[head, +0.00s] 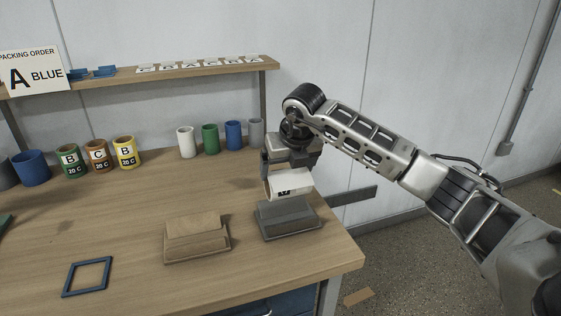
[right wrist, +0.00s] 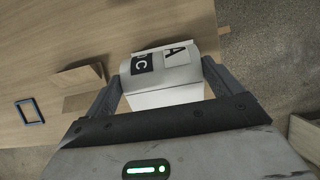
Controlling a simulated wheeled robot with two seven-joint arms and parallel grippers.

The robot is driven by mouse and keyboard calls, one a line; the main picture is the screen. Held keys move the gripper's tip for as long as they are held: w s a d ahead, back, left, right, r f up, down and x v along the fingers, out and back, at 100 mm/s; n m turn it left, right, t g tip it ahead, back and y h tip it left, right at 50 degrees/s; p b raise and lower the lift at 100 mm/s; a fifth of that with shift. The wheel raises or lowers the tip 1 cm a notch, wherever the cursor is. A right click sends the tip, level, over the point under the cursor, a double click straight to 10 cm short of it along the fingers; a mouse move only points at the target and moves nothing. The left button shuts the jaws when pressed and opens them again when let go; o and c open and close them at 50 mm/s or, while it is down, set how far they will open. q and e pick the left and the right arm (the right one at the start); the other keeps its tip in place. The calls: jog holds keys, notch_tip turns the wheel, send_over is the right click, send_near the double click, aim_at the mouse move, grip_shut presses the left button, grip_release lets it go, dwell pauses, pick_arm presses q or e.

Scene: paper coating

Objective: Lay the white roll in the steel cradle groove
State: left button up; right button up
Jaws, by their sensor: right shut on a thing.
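The white roll (head: 291,184) lies on its side between the fingers of my right gripper (head: 288,172). In the right wrist view the roll (right wrist: 160,70) shows black-and-white labels with the letters A and C, and a finger of the right gripper (right wrist: 160,85) stands on each side of it. The right gripper is shut on the roll. The grey steel cradle (head: 290,222) stands near the table's right edge, directly below the roll in the head view. I cannot tell whether the roll touches it; its groove is largely hidden. My left gripper is not in view.
A wooden cradle (head: 197,246) stands left of the steel one. A blue frame (head: 86,277) lies at the front left. Several coloured cups, including a green one (head: 210,139), stand along the back below a shelf (head: 180,74). The middle of the table is clear.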

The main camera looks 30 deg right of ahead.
aim_at(288, 191)
jog(key=shift+s+r, duration=0.1)
jog(key=shift+s, duration=0.2)
jog(key=shift+w+f+b, duration=0.1)
jog(key=shift+f+b, duration=0.85)
jog(key=shift+f, duration=0.15)
notch_tip(288, 191, down, 4)
jog(key=b, duration=0.3)
jog(key=shift+f, duration=0.4)
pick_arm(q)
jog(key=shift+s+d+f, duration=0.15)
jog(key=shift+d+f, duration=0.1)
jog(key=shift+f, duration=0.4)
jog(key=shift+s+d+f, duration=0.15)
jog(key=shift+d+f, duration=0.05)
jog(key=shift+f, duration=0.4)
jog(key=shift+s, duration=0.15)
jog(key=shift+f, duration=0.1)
pick_arm(e)
jog(key=o, duration=0.9)
jog(key=shift+r, duration=0.1)
